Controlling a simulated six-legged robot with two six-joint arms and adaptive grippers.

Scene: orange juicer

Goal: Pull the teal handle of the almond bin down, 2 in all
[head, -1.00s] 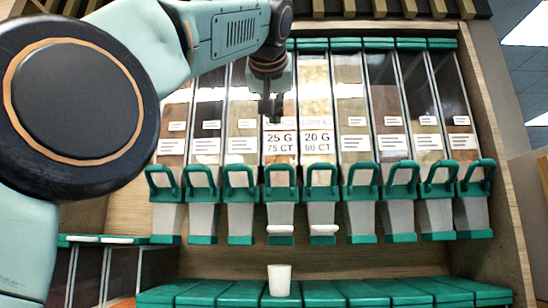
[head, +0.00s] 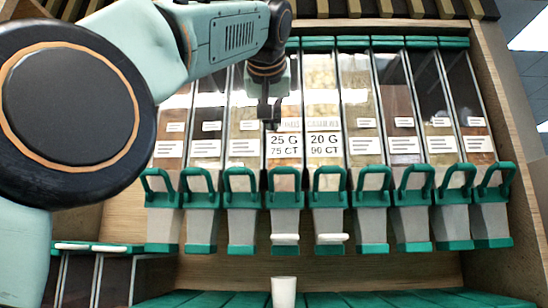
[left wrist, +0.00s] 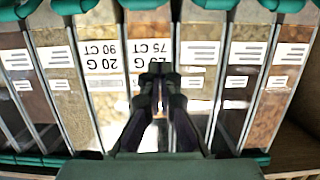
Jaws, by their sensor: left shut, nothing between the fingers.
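A row of several clear bins with teal handles fills the head view. Two bins in the middle bear large labels: 25 G 75 CT (head: 284,146) and 20 G 90 CT (head: 324,145). The word almond cannot be read on any label. The teal handle of the 25 G bin (head: 270,181) and the teal handle of the 20 G bin (head: 314,181) both stand up above their chutes. My left gripper (head: 271,119) is shut and empty, in front of the 25 G bin and above its handle. In the left wrist view its fingertips (left wrist: 161,68) are together near the labels, with the picture upside down.
A white cup (head: 284,291) stands below the 25 G chute. White pieces (head: 285,239) show at the two middle chute mouths. A lower row of teal lids (head: 400,300) runs along the bottom. A wooden side wall (head: 505,120) bounds the right.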

